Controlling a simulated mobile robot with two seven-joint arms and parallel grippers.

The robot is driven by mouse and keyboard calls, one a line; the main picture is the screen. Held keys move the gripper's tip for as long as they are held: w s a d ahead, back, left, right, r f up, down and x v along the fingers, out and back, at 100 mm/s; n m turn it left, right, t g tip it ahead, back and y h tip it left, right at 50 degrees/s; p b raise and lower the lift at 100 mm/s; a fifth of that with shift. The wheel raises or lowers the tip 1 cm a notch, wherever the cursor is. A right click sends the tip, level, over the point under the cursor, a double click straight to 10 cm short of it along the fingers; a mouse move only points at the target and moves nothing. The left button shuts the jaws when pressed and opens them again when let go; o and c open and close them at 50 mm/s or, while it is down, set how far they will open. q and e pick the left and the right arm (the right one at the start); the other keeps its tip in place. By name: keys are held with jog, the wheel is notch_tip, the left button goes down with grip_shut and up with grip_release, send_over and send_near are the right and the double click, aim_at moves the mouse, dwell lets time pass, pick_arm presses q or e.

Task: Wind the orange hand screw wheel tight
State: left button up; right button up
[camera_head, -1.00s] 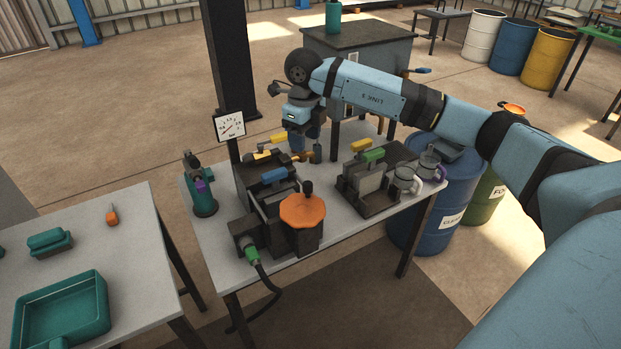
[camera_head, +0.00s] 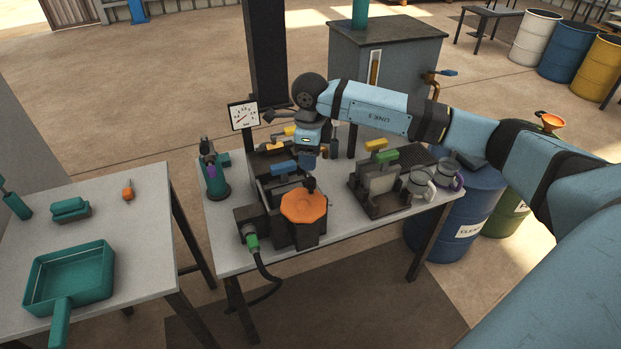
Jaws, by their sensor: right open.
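The orange hand screw wheel (camera_head: 303,206) lies flat on top of a dark cylindrical body at the front of the press (camera_head: 270,219). A dark upright knob (camera_head: 310,184) stands on the wheel's far edge. My right gripper (camera_head: 308,163) points down just behind the wheel and knob in the picture. It is open and looks empty, though its fingers are small and dark here. It appears apart from the knob; the exact gap cannot be told. My left gripper is not in view.
Blue (camera_head: 285,168) and yellow handles sit on the press near my right gripper. A gauge (camera_head: 244,115) stands behind. A fixture with a green handle (camera_head: 386,158) and grey mugs (camera_head: 420,185) are to the right.

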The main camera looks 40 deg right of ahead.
aim_at(311, 179)
notch_tip(311, 179, down, 9)
jog(key=shift+r+p, duration=0.15)
jog(key=shift+p, duration=0.3)
jog(key=c, duration=0.9)
